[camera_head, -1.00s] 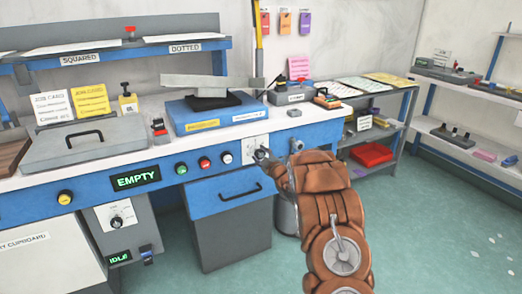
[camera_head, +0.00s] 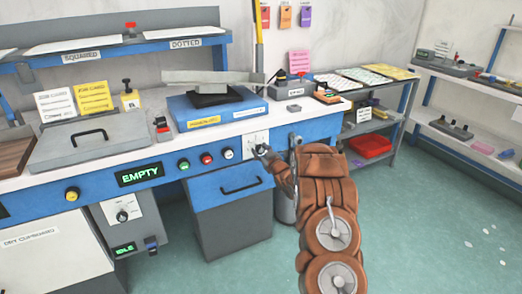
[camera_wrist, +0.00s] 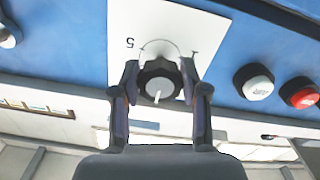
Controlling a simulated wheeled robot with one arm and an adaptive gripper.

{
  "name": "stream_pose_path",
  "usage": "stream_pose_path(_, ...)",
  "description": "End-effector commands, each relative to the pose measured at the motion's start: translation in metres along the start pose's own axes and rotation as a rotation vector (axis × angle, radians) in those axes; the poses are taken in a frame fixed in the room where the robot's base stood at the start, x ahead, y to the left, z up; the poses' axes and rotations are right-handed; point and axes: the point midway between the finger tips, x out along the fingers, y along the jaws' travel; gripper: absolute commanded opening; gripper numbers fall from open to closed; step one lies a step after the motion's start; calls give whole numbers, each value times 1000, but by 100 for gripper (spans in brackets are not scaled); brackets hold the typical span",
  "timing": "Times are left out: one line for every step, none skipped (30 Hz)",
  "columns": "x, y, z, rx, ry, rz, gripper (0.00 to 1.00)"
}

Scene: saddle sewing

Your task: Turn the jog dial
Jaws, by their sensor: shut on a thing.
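The jog dial is a dark round knob with a white pointer line, on a white plate (camera_wrist: 200,25) marked with a 5 and an arc, set in the blue front panel of the bench. In the wrist view the dial (camera_wrist: 158,84) sits between the two fingers of my gripper (camera_wrist: 160,90), which is shut on it. The pointer line is toward the bottom of that picture. In the head view my gripper (camera_head: 262,151) reaches the dial plate (camera_head: 252,139) from the right, and its fingers hide most of the dial.
White (camera_head: 228,153), red (camera_head: 207,158) and green (camera_head: 184,164) buttons sit left of the dial. A drawer with a handle (camera_head: 240,188) is below. A second knob (camera_head: 122,215) is on a grey box at lower left. Open floor lies to the right.

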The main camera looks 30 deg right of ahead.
Motion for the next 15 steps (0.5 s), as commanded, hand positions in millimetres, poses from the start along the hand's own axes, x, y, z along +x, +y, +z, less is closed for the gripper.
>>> stream_pose_path(0, 1, 0, 3, 0, 1, 9)
stream_pose_path(0, 1, 0, 4, 0, 1, 9)
stream_pose_path(0, 1, 0, 5, 0, 1, 9)
stream_pose_path(0, 0, 0, 5, 0, 1, 9)
stream_pose_path(0, 0, 0, 5, 0, 1, 9)
stream_pose_path(0, 0, 0, 5, 0, 1, 9)
stream_pose_path(0, 0, 0, 4, 0, 1, 9)
stream_pose_path(0, 0, 0, 4, 0, 1, 9)
stream_pose_path(0, 0, 0, 4, 0, 1, 9)
stream_pose_path(0, 0, 0, 4, 0, 1, 9)
stream_pose_path(0, 0, 0, 4, 0, 1, 9)
stream_pose_path(0, 0, 0, 4, 0, 1, 46)
stream_pose_path(0, 0, 0, 4, 0, 1, 49)
stream_pose_path(0, 0, 0, 4, 0, 1, 52)
stream_pose_path(0, 0, 0, 3, 0, 1, 56)
